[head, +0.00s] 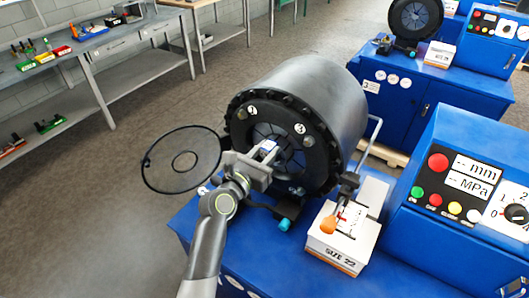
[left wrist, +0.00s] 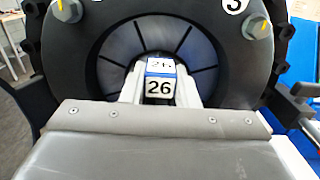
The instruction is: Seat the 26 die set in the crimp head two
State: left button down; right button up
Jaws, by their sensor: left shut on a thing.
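The crimp head (head: 310,110) is a big dark drum with a black bolted ring face and a round opening lined with grey segments. My left gripper (head: 267,151) is in front of the opening, its fingers pointing into it. It is shut on the 26 die set (left wrist: 160,87), a small block with a white label and blue edge. In the left wrist view the fingers (left wrist: 160,90) hold it in front of the dark opening (left wrist: 150,45). A second white label, too small to read surely, shows just above the 26. How deep the block is cannot be told. My right gripper is not in view.
A thin black hoop (head: 181,160) stands out left of the head. A white box marked SIZE 22 (head: 340,240), with an orange-knobbed lever over it, is to the right. A blue control cabinet (head: 470,200) stands further right. Another crimper (head: 415,18) and workbenches are behind.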

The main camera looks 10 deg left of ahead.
pick_arm(q)
jog(key=shift+r+x, duration=0.15)
jog(key=shift+x, duration=0.6)
jog(key=shift+r+x, duration=0.15)
jog(key=shift+x, duration=0.55)
jog(key=c, duration=1.4)
grip_release()
jog(key=shift+c, duration=0.2)
jog(key=o, duration=0.4)
jog(key=shift+s, duration=0.15)
jog(key=shift+f, duration=0.5)
jog(key=b+v, duration=0.4)
jog(key=v, duration=1.3)
jog(key=shift+s+r, duration=0.2)
jog(key=shift+r, duration=0.05)
jog(key=shift+a, duration=0.1)
